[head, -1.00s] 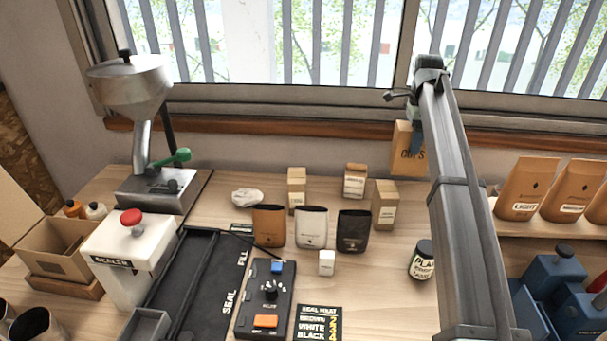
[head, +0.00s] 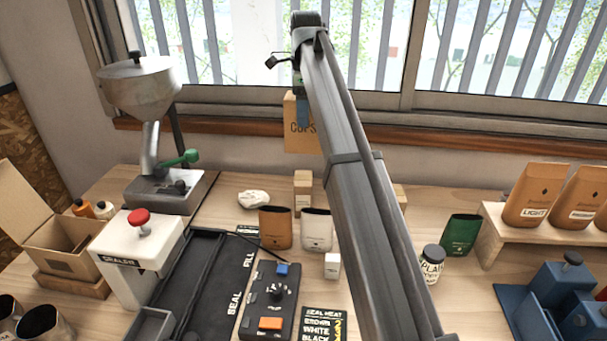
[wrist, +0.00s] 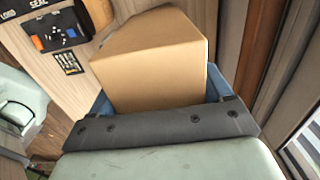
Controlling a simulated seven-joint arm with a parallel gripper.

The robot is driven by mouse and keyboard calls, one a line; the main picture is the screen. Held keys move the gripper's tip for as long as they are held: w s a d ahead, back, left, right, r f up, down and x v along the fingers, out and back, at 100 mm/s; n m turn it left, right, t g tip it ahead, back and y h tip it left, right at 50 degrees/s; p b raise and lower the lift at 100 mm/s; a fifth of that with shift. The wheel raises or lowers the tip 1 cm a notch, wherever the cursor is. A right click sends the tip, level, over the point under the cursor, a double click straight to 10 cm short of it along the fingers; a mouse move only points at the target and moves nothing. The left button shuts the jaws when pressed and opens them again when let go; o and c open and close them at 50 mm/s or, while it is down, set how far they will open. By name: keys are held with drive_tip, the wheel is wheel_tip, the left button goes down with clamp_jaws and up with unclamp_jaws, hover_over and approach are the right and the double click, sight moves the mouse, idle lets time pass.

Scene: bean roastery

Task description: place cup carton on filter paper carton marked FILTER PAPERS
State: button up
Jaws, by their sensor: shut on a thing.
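The cup carton (head: 296,136), a tan box with "CUPS" printed on it, hangs in the air in front of the window sill, behind the table's back row. My gripper (head: 303,110) is shut on it from above. In the wrist view the carton (wrist: 150,68) fills the space between the blue fingers of my gripper (wrist: 160,98). A small tan carton (head: 303,190) stands upright below it on the table. Another carton (head: 400,196) shows only partly behind my arm. The carton labels are too small to read, so I cannot tell which is marked FILTER PAPERS.
An orange-brown pouch (head: 275,228) and a white pouch (head: 317,232) stand in front of the small carton. A grinder (head: 140,90) stands at left. A green pouch (head: 460,235), a jar (head: 432,264) and a pouch shelf (head: 495,212) are at right. My arm hides the middle.

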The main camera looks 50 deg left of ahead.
sight(304, 143)
drive_tip(key=shift+s+f, duration=0.15)
drive_tip(key=shift+f, duration=4.75)
drive_tip(key=shift+f, duration=0.1)
drive_tip(key=o, duration=1.1)
wheel_tip(304, 143, up, 12)
drive_tip(key=shift+r, duration=0.15)
